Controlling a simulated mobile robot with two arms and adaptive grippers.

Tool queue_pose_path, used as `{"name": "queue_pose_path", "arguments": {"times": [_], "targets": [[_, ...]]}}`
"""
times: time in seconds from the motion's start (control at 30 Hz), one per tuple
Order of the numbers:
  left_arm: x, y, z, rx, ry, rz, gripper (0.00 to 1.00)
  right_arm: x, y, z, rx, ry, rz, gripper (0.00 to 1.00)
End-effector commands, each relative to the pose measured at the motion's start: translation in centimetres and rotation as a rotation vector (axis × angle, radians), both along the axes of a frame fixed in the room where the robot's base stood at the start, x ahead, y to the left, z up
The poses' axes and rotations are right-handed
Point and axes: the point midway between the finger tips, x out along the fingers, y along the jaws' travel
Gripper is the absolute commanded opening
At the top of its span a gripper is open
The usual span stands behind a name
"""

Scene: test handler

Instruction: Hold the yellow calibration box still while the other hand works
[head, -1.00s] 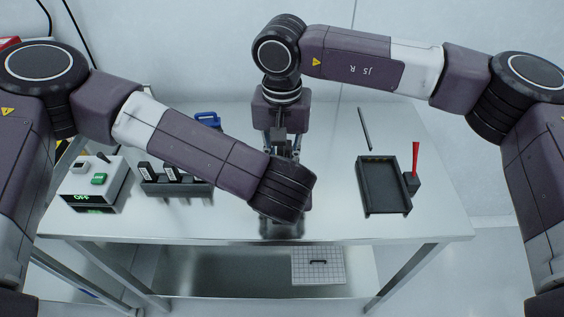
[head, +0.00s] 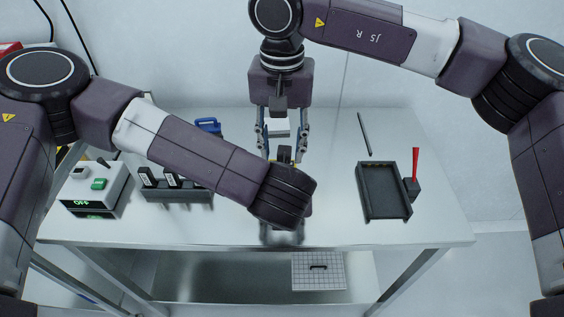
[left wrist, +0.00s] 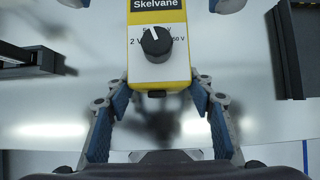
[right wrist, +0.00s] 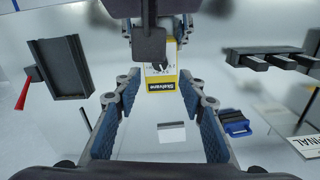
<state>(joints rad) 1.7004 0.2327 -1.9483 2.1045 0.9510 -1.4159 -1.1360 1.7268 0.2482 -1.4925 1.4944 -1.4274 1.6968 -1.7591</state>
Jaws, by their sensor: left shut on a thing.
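The yellow calibration box (left wrist: 184,12) has a white face with a black knob (left wrist: 156,42) and a "Skelvane" label. My left gripper (left wrist: 160,92) is shut on the near end of the box, one blue-padded finger on each side. In the head view my left forearm mostly hides it. The box also shows in the right wrist view (right wrist: 162,86), label nearest, just beyond my right fingertips. My right gripper (right wrist: 158,82) is open and empty; in the head view its spread fingers (head: 282,140) point down above the table. I cannot tell its exact height over the box.
A black tray (head: 362,190) and a holder with a red-handled tool (head: 415,163) stand at right, a dark rod (head: 365,133) behind. An "OFF" device (head: 97,182), a black rack (head: 190,192) and a blue object (head: 208,124) stand at left. A white card (right wrist: 172,132) lies behind the box.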

Motion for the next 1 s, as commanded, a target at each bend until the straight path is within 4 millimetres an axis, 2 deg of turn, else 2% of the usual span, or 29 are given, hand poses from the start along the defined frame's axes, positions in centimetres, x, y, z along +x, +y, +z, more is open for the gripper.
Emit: {"name": "queue_pose_path", "arguments": {"times": [0.1, 0.3, 0.77, 0.8, 0.9, 1.0], "targets": [[0.0, 0.0, 0.0, 0.000, 0.000, 0.000, 0.33, 0.1, 0.1, 2.5, 0.001, -0.002, 0.001, 0.37], [0.0, 0.0, 0.0, 0.000, 0.000, 0.000, 0.33, 0.1, 0.0, 4.9, 0.000, -0.001, 0.000, 0.37], [0.0, 0.0, 0.0, 0.000, -0.001, 0.000, 0.33, 0.0, 0.0, 5.4, 0.000, 0.000, 0.000, 0.37], [0.0, 0.0, 0.0, 0.000, -0.001, 0.000, 0.53, 0.0, 0.0, 5.4, 0.000, 0.000, 0.000, 0.37], [0.0, 0.0, 0.0, 0.000, -0.001, 0.000, 0.62, 0.0, 0.0, 5.4, 0.000, 0.000, 0.000, 0.37], [0.0, 0.0, 0.0, 0.000, 0.000, 0.000, 0.62, 0.0, 0.0, 5.4, 0.000, 0.000, 0.000, 0.37]]}}
